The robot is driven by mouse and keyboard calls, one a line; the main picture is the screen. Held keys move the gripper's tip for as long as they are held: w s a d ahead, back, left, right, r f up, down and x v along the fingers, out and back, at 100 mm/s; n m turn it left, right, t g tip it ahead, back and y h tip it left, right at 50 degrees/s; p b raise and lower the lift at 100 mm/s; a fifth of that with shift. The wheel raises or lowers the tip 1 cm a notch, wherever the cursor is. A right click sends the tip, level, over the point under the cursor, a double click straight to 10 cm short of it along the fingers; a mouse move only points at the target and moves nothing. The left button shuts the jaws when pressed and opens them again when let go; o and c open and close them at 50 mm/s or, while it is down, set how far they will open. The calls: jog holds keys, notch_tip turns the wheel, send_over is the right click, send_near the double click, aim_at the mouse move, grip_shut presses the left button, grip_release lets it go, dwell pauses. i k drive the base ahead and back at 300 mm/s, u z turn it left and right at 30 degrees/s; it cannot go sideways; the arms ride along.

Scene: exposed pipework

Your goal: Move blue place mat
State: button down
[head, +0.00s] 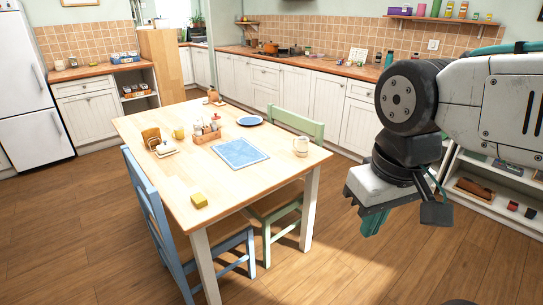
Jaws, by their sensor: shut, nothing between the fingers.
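The blue place mat (240,153) lies flat on the wooden table (165,130), right of its middle. Nothing rests on it. A small wooden caddy with jars (207,133) stands close to its left, and a blue plate (250,121) lies just behind it. My gripper (372,224) hangs at the right of the view, beyond the table's right edge and apart from the mat. Its green fingers point down, shut and empty.
A pale jug (300,146) stands near the table's right corner. A yellow block (199,200) lies near the front. A blue chair (155,215) and a green chair (295,124) stand at the table. Wooden floor is clear at the front right.

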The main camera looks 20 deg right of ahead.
aim_at(239, 154)
jog(key=z, duration=0.55)
jog(key=i, duration=0.5)
jog(key=z, duration=0.8)
jog(key=i, duration=1.45)
jog(key=u, duration=0.9)
jog(key=i, duration=0.65)
jog(key=u, duration=0.6)
